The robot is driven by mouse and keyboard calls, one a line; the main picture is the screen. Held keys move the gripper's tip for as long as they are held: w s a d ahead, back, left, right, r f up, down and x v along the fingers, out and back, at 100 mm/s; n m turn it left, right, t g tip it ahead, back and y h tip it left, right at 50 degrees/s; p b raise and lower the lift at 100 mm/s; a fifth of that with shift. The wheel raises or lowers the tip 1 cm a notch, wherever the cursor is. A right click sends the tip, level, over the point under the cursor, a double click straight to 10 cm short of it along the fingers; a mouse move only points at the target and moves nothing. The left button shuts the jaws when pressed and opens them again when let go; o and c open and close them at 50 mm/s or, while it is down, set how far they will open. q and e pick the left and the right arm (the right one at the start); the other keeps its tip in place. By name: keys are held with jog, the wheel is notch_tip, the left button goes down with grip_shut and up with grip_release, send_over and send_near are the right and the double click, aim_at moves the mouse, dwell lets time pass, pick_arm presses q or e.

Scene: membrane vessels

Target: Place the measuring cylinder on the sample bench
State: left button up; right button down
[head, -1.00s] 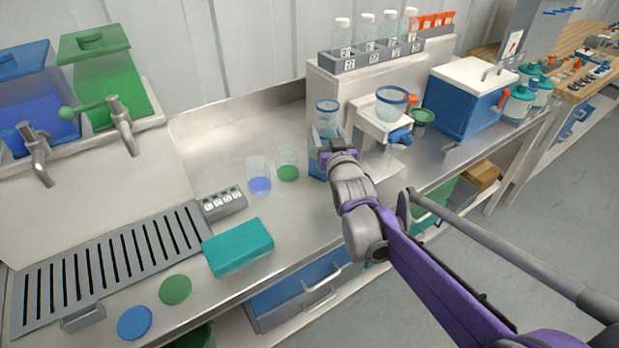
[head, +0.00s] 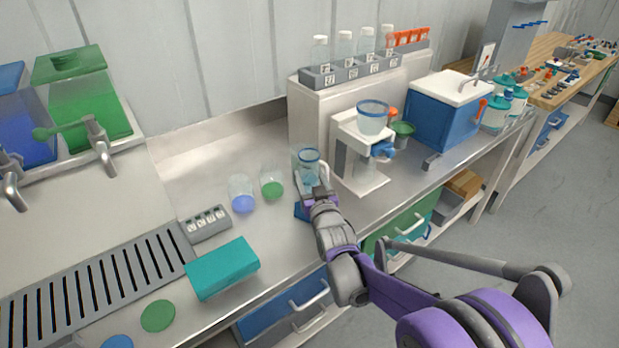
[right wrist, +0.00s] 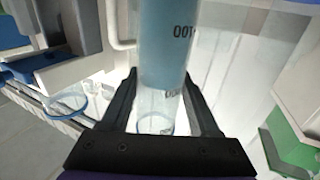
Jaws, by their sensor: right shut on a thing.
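The measuring cylinder (head: 308,165) is clear with a blue rim and blue liquid low in it. It is over the front part of the steel bench, right of two small beakers. My right gripper (head: 312,192) is shut on it, one finger on each side. In the right wrist view the cylinder (right wrist: 165,55), with its upside-down "100" mark, runs between the fingers (right wrist: 160,100). The gripper hides part of it, and I cannot tell whether its base touches the steel. A wooden-topped bench (head: 545,90) stands at the far right. My left gripper is not in view.
A white stand (head: 345,150) with a clear cup (head: 372,118) is close right of the cylinder. Beakers with blue (head: 242,202) and green liquid (head: 271,187) stand left. A teal box (head: 222,268) lies in front.

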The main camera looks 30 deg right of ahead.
jog(key=c, duration=0.5)
grip_release()
jog(key=shift+f, duration=0.15)
jog(key=shift+c, duration=0.2)
jog(key=o, duration=0.4)
jog(key=shift+r, duration=0.25)
jog(key=s+a+f, duration=0.1)
jog(key=s+a, duration=0.1)
jog(key=s, duration=0.2)
jog(key=s+a+f+g+y, duration=0.1)
jog(key=s+a, duration=0.2)
jog(key=s, duration=0.1)
jog(key=s+a+f+n+g+y, duration=0.1)
jog(key=s+a, duration=0.1)
jog(key=s, duration=0.2)
jog(key=shift+s+a+f, duration=0.3)
jog(key=shift+s+a, duration=0.05)
jog(key=s+a+f+n+g+y, duration=0.1)
jog(key=s+a+f+g, duration=0.2)
jog(key=s, duration=0.3)
jog(key=s+a+f+g+y, duration=0.1)
jog(key=s+a+f+g, duration=0.2)
jog(key=s, duration=0.3)
jog(key=s+a+f+n+g+y, duration=0.1)
jog(key=s+a+f+g, duration=0.3)
jog(key=s+a, duration=0.1)
jog(key=shift+s+f+n+y, duration=0.3)
jog(key=shift+s+f, duration=0.1)
jog(key=shift+s, duration=0.25)
